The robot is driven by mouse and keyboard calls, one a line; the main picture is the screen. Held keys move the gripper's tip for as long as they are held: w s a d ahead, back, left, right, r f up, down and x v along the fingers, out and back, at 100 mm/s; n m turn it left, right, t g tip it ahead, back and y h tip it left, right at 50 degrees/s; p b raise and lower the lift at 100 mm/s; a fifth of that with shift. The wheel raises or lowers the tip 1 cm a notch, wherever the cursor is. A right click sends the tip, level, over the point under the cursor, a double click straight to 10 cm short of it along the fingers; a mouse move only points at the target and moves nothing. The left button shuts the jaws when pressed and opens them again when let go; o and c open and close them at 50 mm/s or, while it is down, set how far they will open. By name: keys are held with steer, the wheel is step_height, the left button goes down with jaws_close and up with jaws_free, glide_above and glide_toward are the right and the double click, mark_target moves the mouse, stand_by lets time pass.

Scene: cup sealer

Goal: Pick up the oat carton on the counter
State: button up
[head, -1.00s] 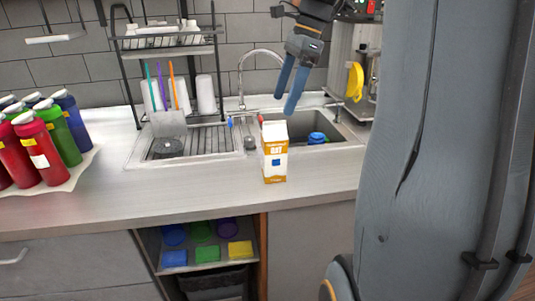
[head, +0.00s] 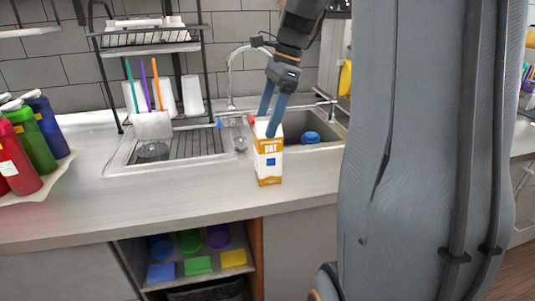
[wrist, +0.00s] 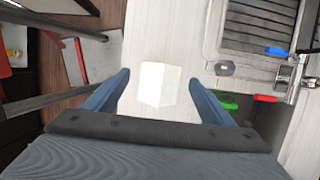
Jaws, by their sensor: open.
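The oat carton (head: 268,160), white above with an orange-brown band and "OAT" lettering, stands upright on the counter at the front edge of the sink. My gripper (head: 270,124) is open and points down at the carton's top; one blue finger overlaps the carton's upper part in the head view. In the wrist view the carton's white top (wrist: 160,84) lies between the two open fingers (wrist: 158,80), with a gap on both sides. I cannot tell how far down the fingers reach beside it.
The sink (head: 305,150) with a blue item lies behind the carton. A faucet (head: 231,80) and a dish rack (head: 150,45) stand further back. Several bottles (head: 35,145) sit at the left. An open shelf (head: 200,258) is below the counter. The counter left of the carton is clear.

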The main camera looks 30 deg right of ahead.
mark_target(264, 132)
steer(key=shift+p+x, duration=0.65)
steer(key=shift+x, duration=1.6)
steer(key=shift+d, duration=0.15)
jaws_close()
